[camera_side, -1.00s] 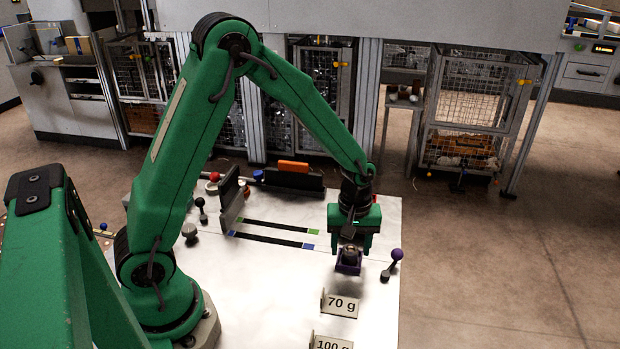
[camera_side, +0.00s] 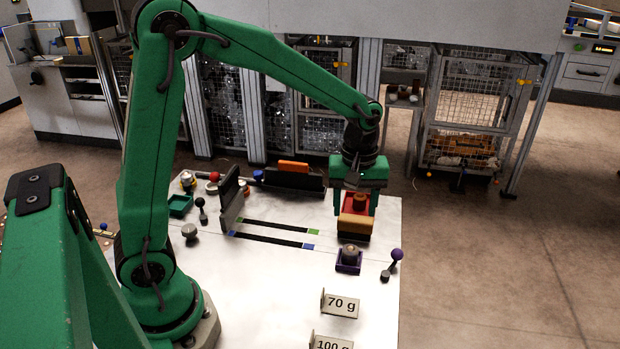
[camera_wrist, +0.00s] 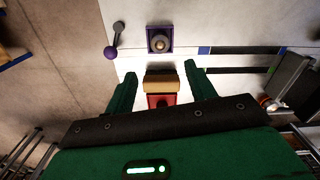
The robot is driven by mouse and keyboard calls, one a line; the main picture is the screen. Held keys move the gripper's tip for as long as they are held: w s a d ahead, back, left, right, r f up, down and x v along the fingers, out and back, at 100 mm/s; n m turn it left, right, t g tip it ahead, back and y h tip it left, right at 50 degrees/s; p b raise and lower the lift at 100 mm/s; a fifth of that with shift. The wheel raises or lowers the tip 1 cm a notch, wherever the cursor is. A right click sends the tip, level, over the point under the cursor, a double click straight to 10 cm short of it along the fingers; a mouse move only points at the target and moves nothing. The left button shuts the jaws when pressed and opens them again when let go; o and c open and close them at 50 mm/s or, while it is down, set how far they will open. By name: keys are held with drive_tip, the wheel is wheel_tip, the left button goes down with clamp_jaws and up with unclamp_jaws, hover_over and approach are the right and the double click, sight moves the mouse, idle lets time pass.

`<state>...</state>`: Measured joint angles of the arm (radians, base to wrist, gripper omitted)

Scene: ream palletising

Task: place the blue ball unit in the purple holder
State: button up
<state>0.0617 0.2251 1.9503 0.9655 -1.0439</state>
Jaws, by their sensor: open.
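The purple holder (camera_side: 348,267) stands on the white table, below and in front of my gripper. A grey unit with a tan knob (camera_side: 349,252) sits in it. The holder also shows at the top of the wrist view (camera_wrist: 150,49). The blue ball unit (camera_side: 258,174) is at the back of the table, beside the dark box; only its blue ball shows clearly. My gripper (camera_side: 355,213) is open behind the purple holder, above the tan block and red holder. In the wrist view its fingers (camera_wrist: 160,74) are apart on either side of them, with no visible grip.
A red ball unit (camera_side: 214,177), a dark ball unit (camera_side: 201,203) and a teal holder (camera_side: 181,207) are at the left. A dark upright panel (camera_side: 231,197) stands left of the stripes.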

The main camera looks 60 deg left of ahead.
drive_tip(key=shift+r, duration=0.3)
idle(0.5)
drive_tip(key=s+a+r+m+t, duration=0.1)
drive_tip(key=s+r+m+t, duration=0.1)
drive_tip(key=s+r+m, duration=0.3)
drive_tip(key=s+a+r+m+t, duration=0.1)
drive_tip(key=s+r+m+t, duration=0.2)
drive_tip(key=s, duration=0.9)
drive_tip(key=shift+s+a+r+m+t, duration=0.3)
drive_tip(key=shift+r+m, duration=0.6)
drive_tip(key=shift+m, duration=0.7)
